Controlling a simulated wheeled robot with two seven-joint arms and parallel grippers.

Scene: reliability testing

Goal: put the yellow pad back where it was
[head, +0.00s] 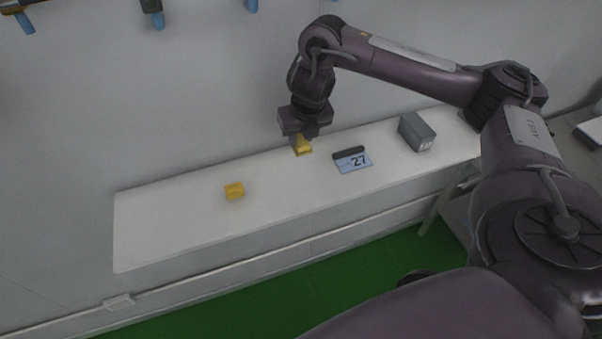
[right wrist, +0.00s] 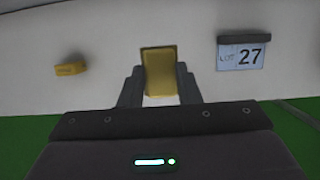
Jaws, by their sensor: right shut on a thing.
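A yellow pad (right wrist: 160,74) is between the fingers of my right gripper (right wrist: 160,88), which is shut on it. In the head view my right gripper (head: 302,136) points down over the white shelf, with the yellow pad (head: 303,147) under it. I cannot tell whether the pad touches the shelf. A second yellow piece (head: 234,190) lies on the shelf to the left, apart from the gripper; it also shows in the right wrist view (right wrist: 71,70). My left gripper is not in view.
The white shelf (head: 160,225) runs along the wall. A blue-and-black "LOT 27" sign (head: 352,160) stands right of my gripper, and a grey box (head: 416,133) is farther right. Tools with blue parts (head: 157,20) hang on the wall above. The shelf's left end is clear.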

